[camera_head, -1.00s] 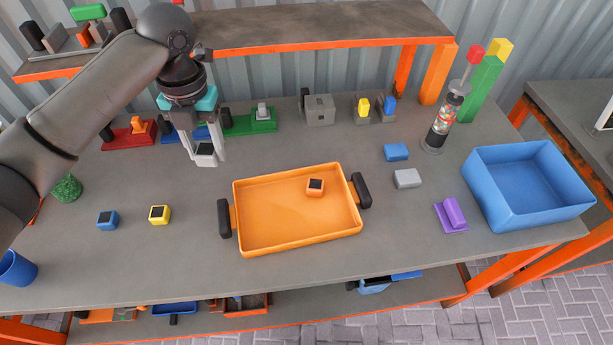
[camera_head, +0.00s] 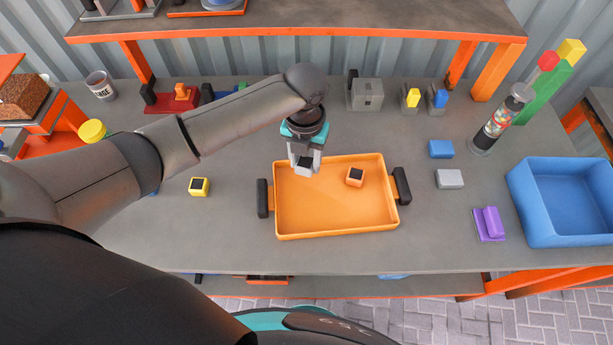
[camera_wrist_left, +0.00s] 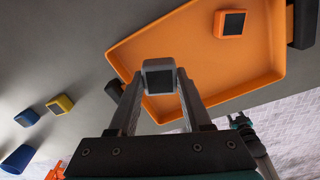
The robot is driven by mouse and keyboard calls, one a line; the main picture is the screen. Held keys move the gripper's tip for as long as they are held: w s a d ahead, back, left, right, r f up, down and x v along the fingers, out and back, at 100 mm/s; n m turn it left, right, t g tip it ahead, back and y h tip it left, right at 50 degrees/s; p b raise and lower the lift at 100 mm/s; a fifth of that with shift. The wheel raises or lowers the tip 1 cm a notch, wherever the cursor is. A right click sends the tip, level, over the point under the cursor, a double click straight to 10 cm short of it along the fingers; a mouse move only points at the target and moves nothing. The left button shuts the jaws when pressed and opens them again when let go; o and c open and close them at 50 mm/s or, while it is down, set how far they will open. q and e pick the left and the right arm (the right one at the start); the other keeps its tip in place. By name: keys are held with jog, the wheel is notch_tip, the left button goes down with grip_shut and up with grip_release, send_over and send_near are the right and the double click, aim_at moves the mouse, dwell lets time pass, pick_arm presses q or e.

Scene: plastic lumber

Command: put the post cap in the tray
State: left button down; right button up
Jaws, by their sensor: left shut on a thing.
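A light grey post cap with a black square face (camera_head: 304,168) is held between the fingers of my left gripper (camera_head: 305,164). It also shows in the left wrist view (camera_wrist_left: 159,80), pinched between both fingertips (camera_wrist_left: 160,84). The orange tray (camera_head: 330,212) lies on the table with a black handle at each end. The held cap appears over the tray's back left part; its exact height is hard to tell. An orange cap with a black face (camera_head: 355,177) sits inside the tray. The tray also fills much of the wrist view (camera_wrist_left: 215,60).
A yellow cap (camera_head: 199,187) lies left of the tray; a blue cap is mostly hidden by my arm. To the right are blue (camera_head: 440,149), grey (camera_head: 450,179) and purple (camera_head: 489,223) pieces and a blue bin (camera_head: 530,220). A raised shelf (camera_head: 300,25) spans the back.

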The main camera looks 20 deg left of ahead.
aim_at(305, 184)
pick_arm(q)
jog(key=shift+f+b, duration=0.45)
jog(key=shift+f, duration=2.95)
jog(key=shift+f, duration=0.15)
jog(key=shift+c, duration=1.7)
grip_release()
jog(key=shift+w+r, duration=0.1)
jog(key=shift+r, duration=0.3)
notch_tip(305, 184, up, 12)
jog(key=shift+f+p, duration=0.25)
jog(key=shift+p, duration=0.65)
